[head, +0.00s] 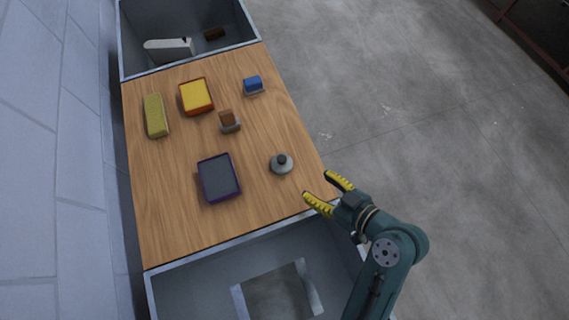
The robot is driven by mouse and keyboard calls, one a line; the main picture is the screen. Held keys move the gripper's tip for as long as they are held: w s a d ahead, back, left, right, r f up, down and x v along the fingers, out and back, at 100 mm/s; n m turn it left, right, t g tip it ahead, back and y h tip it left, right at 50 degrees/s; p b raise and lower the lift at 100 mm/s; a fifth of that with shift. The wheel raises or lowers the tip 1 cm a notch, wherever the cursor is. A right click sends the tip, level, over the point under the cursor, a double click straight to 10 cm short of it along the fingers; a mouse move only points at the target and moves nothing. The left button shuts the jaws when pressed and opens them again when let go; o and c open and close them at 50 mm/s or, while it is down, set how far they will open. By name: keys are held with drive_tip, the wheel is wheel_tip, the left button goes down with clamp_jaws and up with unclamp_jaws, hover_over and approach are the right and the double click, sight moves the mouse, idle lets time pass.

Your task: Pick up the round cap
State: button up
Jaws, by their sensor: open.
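The round cap (282,165) is a grey disc with a dark knob on top. It lies on the wooden table top (170,220) near the right edge, in the head view. My gripper (322,188) has yellow, dark-striped fingers. It is open and empty, to the right of and slightly below the cap in the picture, by the table's right edge. It is apart from the cap. Nothing covers the cap. How high the gripper is above the table I cannot tell.
A purple-rimmed dark tray (219,178) lies left of the cap. A brown-topped block (228,121), blue block (253,85), yellow-orange box (196,96) and olive block (155,115) lie farther back. Grey bins (190,260) (140,30) adjoin both table ends.

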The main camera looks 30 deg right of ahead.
sight(284, 161)
drive_tip(key=x, duration=1.1)
drive_tip(key=shift+w+d+r+b, duration=0.1)
drive_tip(key=shift+w+r+b, duration=0.15)
drive_tip(key=shift+r+b, duration=0.1)
drive_tip(key=x, duration=0.5)
drive_tip(key=shift+w+d+f+b, duration=0.1)
drive_tip(key=shift+d+f+b, duration=0.1)
drive_tip(key=shift+f+b, duration=0.15)
drive_tip(key=shift+r, duration=0.1)
clamp_jaws()
